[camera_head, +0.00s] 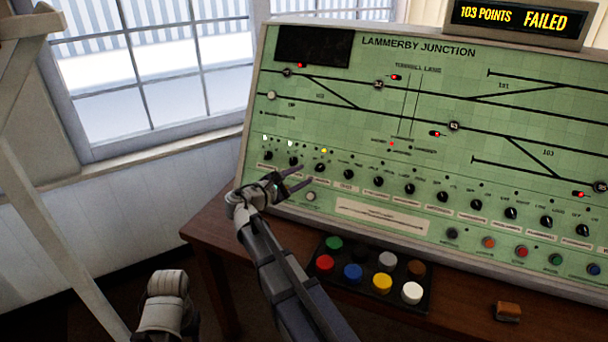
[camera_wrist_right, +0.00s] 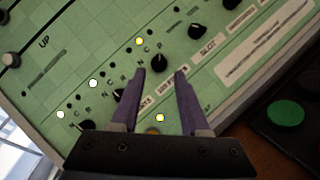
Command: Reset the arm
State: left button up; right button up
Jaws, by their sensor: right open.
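The green control panel (camera_head: 365,125), headed "LAMMERBY JUNCTION", carries a row of black rotary knobs. My right gripper (camera_head: 297,180) is open and empty at the panel's lower left. In the head view its fingertips are just short of a black knob (camera_head: 320,167). In the right wrist view the purple fingers (camera_wrist_right: 161,76) point at that knob (camera_wrist_right: 158,62), which shows between and beyond the tips; I cannot tell whether they touch. A yellow lamp (camera_wrist_right: 140,41) is lit above it. A grey link of mine shows at the bottom left; my left gripper is out of view.
A sign (camera_head: 515,17) reads "103 POINTS FAILED". A small brown block (camera_head: 508,311) lies to the right. A window (camera_head: 150,70) is behind.

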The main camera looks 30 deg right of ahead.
dwell(0.4)
jog(key=s+a+f+m+g+y+p, duration=0.3)
jog(key=s+a+m+y+p, duration=0.2)
jog(key=s+a, duration=0.7)
jog(key=s+a+f+m+g+y+p, duration=0.2)
jog(key=s+a+f+m+y+p, duration=0.2)
jog(key=s+a+y+p, duration=0.3)
jog(key=s+a+y, duration=0.1)
jog(key=s+a, duration=0.1)
jog(key=a, duration=0.3)
jog(key=s+a+m+y, duration=0.1)
jog(key=s+a, duration=0.2)
jog(key=a, duration=0.2)
jog(key=shift+s+a+g, duration=0.25)
jog(key=shift+a+g, duration=0.05)
jog(key=shift+g, duration=0.1)
jog(key=shift+d+f, duration=0.1)
jog(key=shift+d, duration=0.05)
